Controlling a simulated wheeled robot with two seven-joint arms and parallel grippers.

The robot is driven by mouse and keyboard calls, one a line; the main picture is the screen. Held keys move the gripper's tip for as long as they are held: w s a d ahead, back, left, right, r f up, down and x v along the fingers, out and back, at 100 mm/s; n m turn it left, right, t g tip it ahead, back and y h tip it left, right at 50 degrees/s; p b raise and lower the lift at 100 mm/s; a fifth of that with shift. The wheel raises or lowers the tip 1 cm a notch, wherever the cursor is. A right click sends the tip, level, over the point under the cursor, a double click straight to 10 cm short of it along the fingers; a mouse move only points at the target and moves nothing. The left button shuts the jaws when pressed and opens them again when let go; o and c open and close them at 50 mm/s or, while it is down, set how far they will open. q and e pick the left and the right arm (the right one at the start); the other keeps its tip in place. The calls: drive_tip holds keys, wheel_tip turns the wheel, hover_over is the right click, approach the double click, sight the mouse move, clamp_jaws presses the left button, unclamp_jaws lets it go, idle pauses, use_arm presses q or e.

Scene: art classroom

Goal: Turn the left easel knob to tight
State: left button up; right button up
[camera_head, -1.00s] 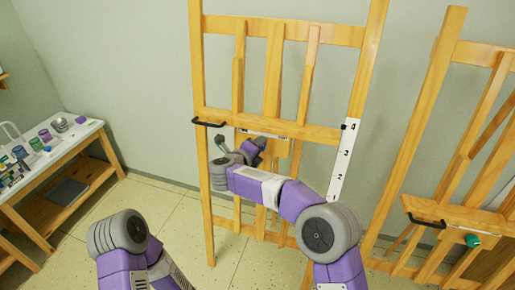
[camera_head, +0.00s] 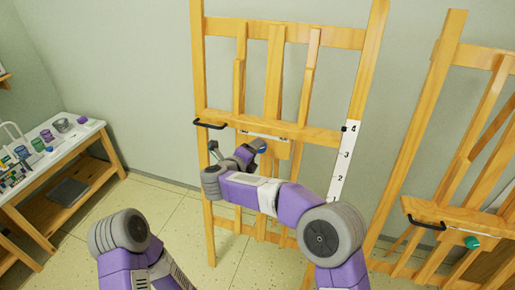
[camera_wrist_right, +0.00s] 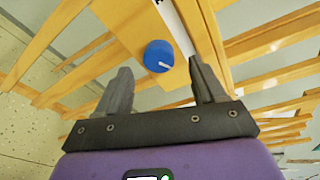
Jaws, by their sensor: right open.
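The left easel (camera_head: 200,72) stands in the middle of the head view. The knob is on a wooden part of the easel, and only a bit of blue (camera_head: 262,150) shows in the head view beside my gripper. My right gripper (camera_wrist_right: 158,68) is open, its two fingers apart on either side of the knob's line of view. No contact with the knob is visible. My left gripper is outside the view; only my left arm shows.
A black handle (camera_head: 209,124) sits on the easel's left, and a numbered white strip (camera_head: 343,162) on its right post. A second easel (camera_head: 440,75) with a green knob (camera_head: 472,242) stands at right. A side table (camera_head: 88,131) with art supplies is at left.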

drive_tip(key=v, duration=0.3)
drive_tip(key=shift+s+a+r, duration=0.1)
drive_tip(key=shift+s, duration=0.2)
drive_tip(key=s+d+f+n+g+y+p, duration=0.1)
drive_tip(key=d+f+n+y, duration=0.15)
drive_tip(key=f+n, duration=0.4)
drive_tip(key=s+d+f+n+g+y+p, duration=0.1)
drive_tip(key=s+d+f+n+y+p, duration=0.2)
drive_tip(key=f, duration=0.6)
drive_tip(key=d+f+n+y, duration=0.1)
drive_tip(key=d+f+n, duration=0.1)
drive_tip(key=f+n, duration=0.5)
drive_tip(key=s+d+f+n+g+y+p, duration=0.1)
drive_tip(key=s+f+n+g, duration=0.1)
drive_tip(key=s, duration=0.8)
drive_tip(key=s+d+f+n+g+y, duration=0.1)
drive_tip(key=s+f+g, duration=0.4)
drive_tip(key=s, duration=0.5)
drive_tip(key=s+d+f+n+g+y+p, duration=0.1)
drive_tip(key=s+f+n, duration=0.4)
drive_tip(key=s, duration=0.5)
drive_tip(key=d+g+y, duration=0.1)
drive_tip(key=d+g, duration=0.1)
drive_tip(key=shift+d+f+g+p, duration=0.2)
drive_tip(key=shift+f+g+p, duration=0.05)
drive_tip(key=shift+g+p, duration=0.15)
